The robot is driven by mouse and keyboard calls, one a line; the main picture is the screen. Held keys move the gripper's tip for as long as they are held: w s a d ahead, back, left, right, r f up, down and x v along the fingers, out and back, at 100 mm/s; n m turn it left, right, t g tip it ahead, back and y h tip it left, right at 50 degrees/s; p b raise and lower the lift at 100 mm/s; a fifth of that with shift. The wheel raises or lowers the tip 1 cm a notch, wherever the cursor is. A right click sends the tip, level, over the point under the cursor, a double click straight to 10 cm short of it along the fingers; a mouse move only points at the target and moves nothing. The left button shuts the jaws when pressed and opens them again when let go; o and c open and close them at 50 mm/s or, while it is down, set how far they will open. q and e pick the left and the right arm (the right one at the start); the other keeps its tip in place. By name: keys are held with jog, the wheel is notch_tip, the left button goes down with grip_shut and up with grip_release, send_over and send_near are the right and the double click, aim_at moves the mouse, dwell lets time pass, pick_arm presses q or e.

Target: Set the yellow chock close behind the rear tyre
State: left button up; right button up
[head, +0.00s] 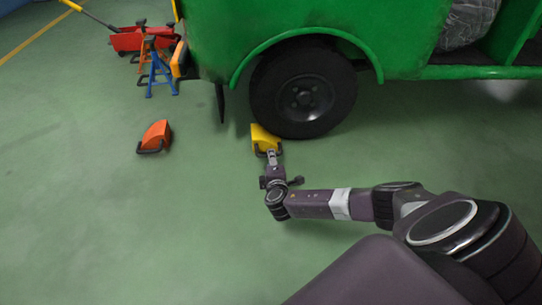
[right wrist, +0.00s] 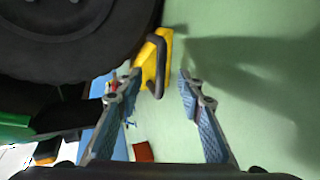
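The yellow chock (head: 263,135) sits on the floor at the lower left of the black rear tyre (head: 303,92) of the green vehicle. In the right wrist view, the chock (right wrist: 148,70) with its dark handle lies right beside the tyre (right wrist: 70,40); I cannot tell whether they touch. My right gripper (head: 272,155) is at the chock's handle side. In the right wrist view, my right gripper's fingers (right wrist: 160,82) are apart, with the handle between and just beyond their tips, and gaps show on both sides. My left gripper is not in view.
An orange chock (head: 154,137) lies on the floor to the left. Blue and orange stands (head: 158,70) and a red jack (head: 130,40) stand at the upper left. The green body (head: 310,20) overhangs the tyre. The floor at the lower left is clear.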

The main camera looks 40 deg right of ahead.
jog(key=shift+p+v, duration=1.45)
jog(key=shift+v, duration=0.6)
